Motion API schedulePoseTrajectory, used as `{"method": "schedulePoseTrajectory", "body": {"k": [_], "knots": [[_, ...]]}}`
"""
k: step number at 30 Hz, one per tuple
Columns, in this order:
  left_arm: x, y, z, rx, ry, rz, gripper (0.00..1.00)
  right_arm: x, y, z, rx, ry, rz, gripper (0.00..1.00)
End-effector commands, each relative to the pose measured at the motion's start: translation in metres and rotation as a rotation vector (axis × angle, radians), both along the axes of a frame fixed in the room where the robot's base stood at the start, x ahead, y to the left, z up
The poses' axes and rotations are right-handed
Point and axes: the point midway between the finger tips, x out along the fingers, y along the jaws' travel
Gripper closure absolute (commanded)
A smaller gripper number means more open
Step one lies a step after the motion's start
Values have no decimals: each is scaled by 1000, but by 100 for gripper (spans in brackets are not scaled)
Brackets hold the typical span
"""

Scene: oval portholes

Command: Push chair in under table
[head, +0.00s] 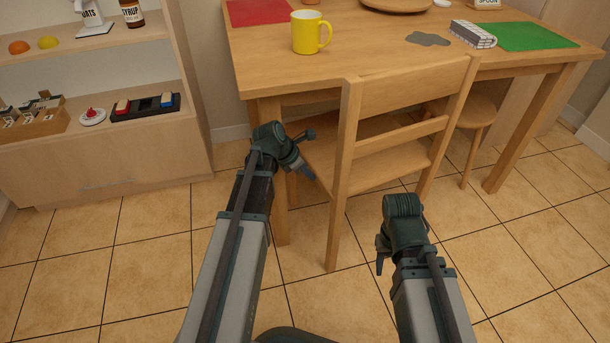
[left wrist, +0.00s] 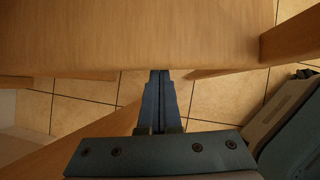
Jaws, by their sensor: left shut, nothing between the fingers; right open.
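The wooden chair (head: 408,92) stands at the table's near side, its backrest toward me and its seat (head: 385,172) partly beneath the tabletop. The wooden table (head: 375,62) is behind it. My left gripper (head: 306,172) is at the left side of the chair, close by the seat's left edge. In the left wrist view its fingers (left wrist: 160,74) are together and empty, with tips at the edge of a broad wooden surface (left wrist: 150,35), apparently the seat; contact is unclear. My right gripper (head: 381,258) is open and empty, low in front of the chair's back, apart from it.
A round stool (head: 478,112) stands under the table, right of the chair. A shelf unit (head: 110,165) stands left. The tiled floor (head: 520,270) is clear at right.

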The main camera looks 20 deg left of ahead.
Motion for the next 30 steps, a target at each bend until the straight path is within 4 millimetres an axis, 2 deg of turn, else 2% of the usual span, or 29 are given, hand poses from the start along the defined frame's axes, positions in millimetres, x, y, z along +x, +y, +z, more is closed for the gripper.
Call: {"method": "schedulePoseTrajectory", "body": {"k": [8,15,25,30], "knots": [[2,-1,0,0,0,-1,100,0,0,0,0,0,0,50],[26,-22,0,-2,-2,-4,100,0,0,0,0,0,0,50],[25,-23,1,-3,-2,-1,100,0,0,0,0,0,0,50],[23,-21,7,-3,-3,1,100,0,0,7,0,0,1,50]]}}
